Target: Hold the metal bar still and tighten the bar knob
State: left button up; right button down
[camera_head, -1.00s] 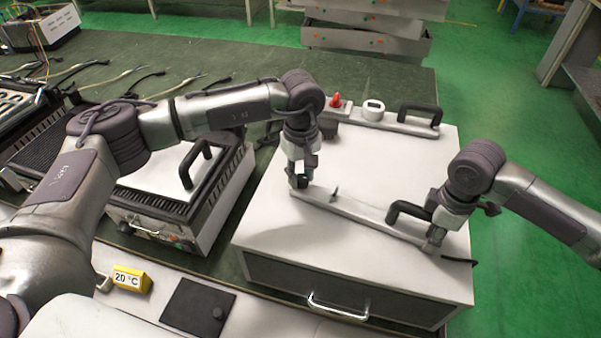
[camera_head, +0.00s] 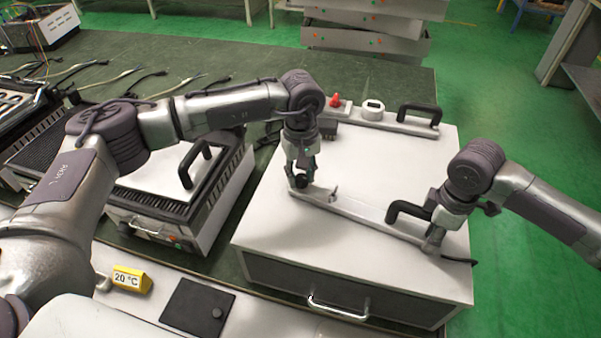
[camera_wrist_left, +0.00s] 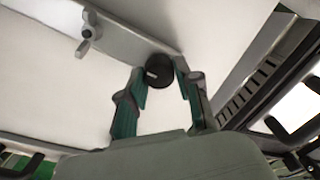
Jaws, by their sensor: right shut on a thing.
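The metal bar (camera_head: 350,219) lies along the front of the white box top. It has a black handle (camera_head: 405,208) near its right end and a small upright metal piece (camera_head: 333,194) near its left end. The round black bar knob (camera_wrist_left: 158,70) is at the bar's left end, largely hidden in the head view. My left gripper (camera_wrist_left: 161,76) points down over the knob, its open fingers either side of it; contact is unclear. My right gripper (camera_head: 434,242) is shut on the metal bar at its right end; its fingertips are hard to see.
A grill-like device (camera_head: 160,190) stands left. A yellow 20 °C sign (camera_head: 132,279) is at front left.

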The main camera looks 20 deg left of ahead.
aim_at(301, 177)
pick_arm(q)
jog(key=o, duration=0.4)
jog(key=shift+d, duration=0.15)
pick_arm(e)
jog(key=shift+a, duration=0.15)
pick_arm(q)
notch_tip(301, 177, up, 12)
dwell(0.4)
pick_arm(e)
jog(key=c, duration=0.6)
grip_release()
